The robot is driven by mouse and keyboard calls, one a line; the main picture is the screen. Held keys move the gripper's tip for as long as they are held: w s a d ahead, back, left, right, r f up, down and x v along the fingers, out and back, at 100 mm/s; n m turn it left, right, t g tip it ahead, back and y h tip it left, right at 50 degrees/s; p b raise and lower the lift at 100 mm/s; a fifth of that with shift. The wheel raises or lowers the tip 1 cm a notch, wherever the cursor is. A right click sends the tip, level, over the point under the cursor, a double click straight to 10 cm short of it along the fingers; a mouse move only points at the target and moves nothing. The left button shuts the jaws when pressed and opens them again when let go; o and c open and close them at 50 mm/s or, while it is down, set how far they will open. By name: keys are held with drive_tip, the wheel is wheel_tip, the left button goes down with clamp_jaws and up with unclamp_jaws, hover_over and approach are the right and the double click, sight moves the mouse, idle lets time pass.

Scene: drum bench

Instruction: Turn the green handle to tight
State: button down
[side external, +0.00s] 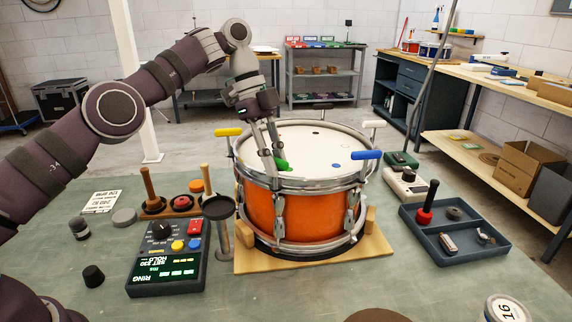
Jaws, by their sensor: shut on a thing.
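An orange drum (268,217) with a white head and a metal rim stands on a wooden base (316,259). The green handle (284,167) is at the near left part of the rim, partly hidden by the fingers. My gripper (276,164) reaches down from above with its fingers at the green handle and is shut on it. The handle's exact angle is hard to tell. Other handles around the rim are yellow (228,132), blue (367,155), white (374,124) and black (318,106).
Left of the drum are a control box (165,258) with a lit display, a wooden rack with knobs (180,204) and a round-topped metal stand (217,209). To the right lie a blue-grey tray (455,257) and a cream device (405,188).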

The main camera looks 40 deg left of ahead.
drive_tip(key=c, duration=1.1)
unclamp_jaws()
